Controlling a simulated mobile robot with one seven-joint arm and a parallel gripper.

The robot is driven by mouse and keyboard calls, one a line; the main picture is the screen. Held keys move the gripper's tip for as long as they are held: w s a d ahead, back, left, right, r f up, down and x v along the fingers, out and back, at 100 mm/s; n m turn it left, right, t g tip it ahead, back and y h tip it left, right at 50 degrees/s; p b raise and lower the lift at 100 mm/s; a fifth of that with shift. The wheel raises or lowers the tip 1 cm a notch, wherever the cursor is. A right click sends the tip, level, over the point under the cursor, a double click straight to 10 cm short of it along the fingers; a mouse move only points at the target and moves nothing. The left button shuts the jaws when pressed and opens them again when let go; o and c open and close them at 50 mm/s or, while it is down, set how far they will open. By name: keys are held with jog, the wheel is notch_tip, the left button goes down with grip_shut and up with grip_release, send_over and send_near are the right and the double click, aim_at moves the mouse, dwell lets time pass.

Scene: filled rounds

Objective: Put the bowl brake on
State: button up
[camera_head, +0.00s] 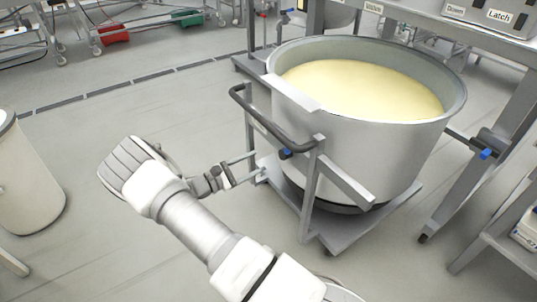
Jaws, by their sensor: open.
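The large steel bowl (385,155) is full of a pale yellow mass. It stands on a grey wheeled trolley (347,235) with a dark push handle (268,122) on its left side. A small blue-tipped part (286,153) shows just below the handle; I cannot tell for sure if it is the brake. My gripper (256,168) is open, its two thin fingers pointing right toward the trolley's left side, left of and slightly below the blue tip. I see nothing between the fingers. I cannot tell whether they touch the trolley frame.
A second blue-tipped part (486,154) sits on the machine's leg at the right. A cream bin (28,180) stands at the left. Red (113,34) and green (186,18) crates are at the back.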

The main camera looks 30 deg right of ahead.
jog(key=shift+s+a, duration=0.1)
jog(key=shift+a, duration=0.8)
